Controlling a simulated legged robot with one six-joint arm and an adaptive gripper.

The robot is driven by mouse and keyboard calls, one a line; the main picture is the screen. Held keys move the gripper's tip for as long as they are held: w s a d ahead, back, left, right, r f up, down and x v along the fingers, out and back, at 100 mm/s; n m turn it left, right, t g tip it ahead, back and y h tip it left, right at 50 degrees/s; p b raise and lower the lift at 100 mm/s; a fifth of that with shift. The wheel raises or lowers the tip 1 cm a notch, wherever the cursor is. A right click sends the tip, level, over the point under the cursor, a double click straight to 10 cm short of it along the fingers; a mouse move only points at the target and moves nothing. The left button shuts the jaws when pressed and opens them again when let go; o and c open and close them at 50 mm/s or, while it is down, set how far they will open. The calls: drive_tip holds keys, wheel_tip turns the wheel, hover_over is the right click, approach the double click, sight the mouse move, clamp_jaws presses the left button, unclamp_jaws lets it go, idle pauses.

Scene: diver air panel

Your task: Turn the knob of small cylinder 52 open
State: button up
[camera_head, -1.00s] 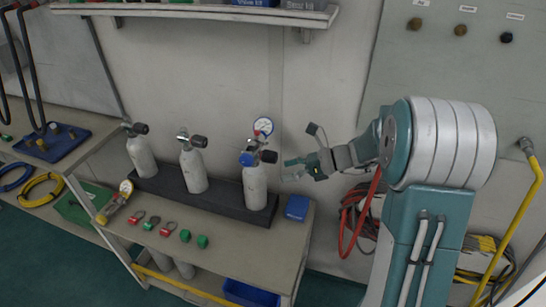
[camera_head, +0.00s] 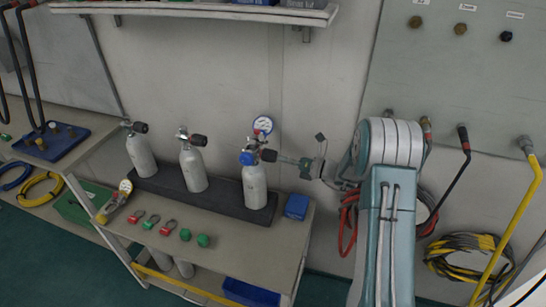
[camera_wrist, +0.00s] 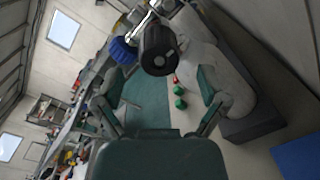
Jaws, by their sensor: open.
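Three small grey-white cylinders stand upright in a dark rack (camera_head: 222,202) on the bench: a left one (camera_head: 141,156), a middle one (camera_head: 193,170) and a right one (camera_head: 255,187). I cannot read a number 52 on any. Each has a black knob on its valve. The right cylinder's black knob (camera_head: 268,156) points toward my gripper (camera_head: 283,159), which is close on its right side. In the wrist view this knob (camera_wrist: 158,48) faces me, ahead of my open gripper (camera_wrist: 161,78) and roughly between its fingers. I cannot tell whether they touch it.
A blue fitting (camera_head: 247,158) and a round gauge (camera_head: 263,125) sit at the right cylinder's valve. A blue box (camera_head: 297,206) lies right of the rack. Red and green caps (camera_head: 169,228) lie in front. The wall stands close behind.

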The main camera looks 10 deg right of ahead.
sight(273, 157)
drive_tip(key=shift+x, duration=1.75)
drive_tip(key=c, duration=1.2)
drive_tip(key=shift+o, duration=0.2)
